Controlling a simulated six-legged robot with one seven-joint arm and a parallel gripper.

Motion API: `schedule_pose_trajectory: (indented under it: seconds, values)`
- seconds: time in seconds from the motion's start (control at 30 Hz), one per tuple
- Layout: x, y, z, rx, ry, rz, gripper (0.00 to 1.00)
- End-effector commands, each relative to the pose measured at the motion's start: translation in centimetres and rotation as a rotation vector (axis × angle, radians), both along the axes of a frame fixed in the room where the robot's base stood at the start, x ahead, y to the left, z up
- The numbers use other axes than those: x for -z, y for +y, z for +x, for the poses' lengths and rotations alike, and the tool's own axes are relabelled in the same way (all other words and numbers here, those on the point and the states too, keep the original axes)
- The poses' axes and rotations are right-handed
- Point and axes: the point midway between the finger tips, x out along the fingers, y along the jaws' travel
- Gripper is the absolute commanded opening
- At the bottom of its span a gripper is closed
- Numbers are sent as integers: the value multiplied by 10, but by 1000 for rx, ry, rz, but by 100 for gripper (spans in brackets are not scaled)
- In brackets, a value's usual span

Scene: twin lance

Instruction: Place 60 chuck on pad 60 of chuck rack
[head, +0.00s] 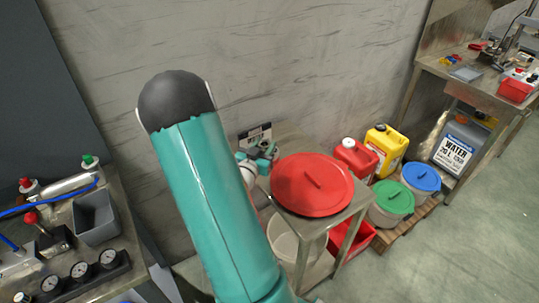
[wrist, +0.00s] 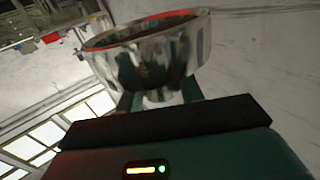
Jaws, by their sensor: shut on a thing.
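My gripper (wrist: 160,97) is shut on a shiny, round, open-rimmed metal piece (wrist: 150,58), which appears to be the 60 chuck. No number is readable on it. In the head view my gripper (head: 262,152) is small and lies beyond my teal arm, near the wall and left of a red lid; the chuck cannot be made out there. A black block with several round white-faced parts (head: 80,270) lies on the left bench. I cannot tell whether it is the chuck rack, and no pad 60 mark is readable.
A large red lid (head: 312,185) lies on a small metal table (head: 345,212). Red and yellow cans (head: 385,150) and lidded buckets (head: 393,200) stand to its right. Open floor (head: 455,245) lies at lower right.

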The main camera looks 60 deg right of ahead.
Motion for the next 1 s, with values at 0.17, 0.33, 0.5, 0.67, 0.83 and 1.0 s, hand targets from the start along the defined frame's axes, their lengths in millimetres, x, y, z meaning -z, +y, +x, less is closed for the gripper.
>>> schedule_pose_trajectory:
  seconds: [0.17,0.33,0.5,0.67,0.83,1.0]
  values:
    - [17,-33,21,1,0,-3,1]
    - [40,-54,37,-1,2,-2,1]
    - [64,-70,49,-3,0,-2,1]
    - [74,-78,55,-4,0,-3,1]
    - [89,-82,58,-4,1,-1,1]
    - [110,-82,58,-4,0,-2,1]
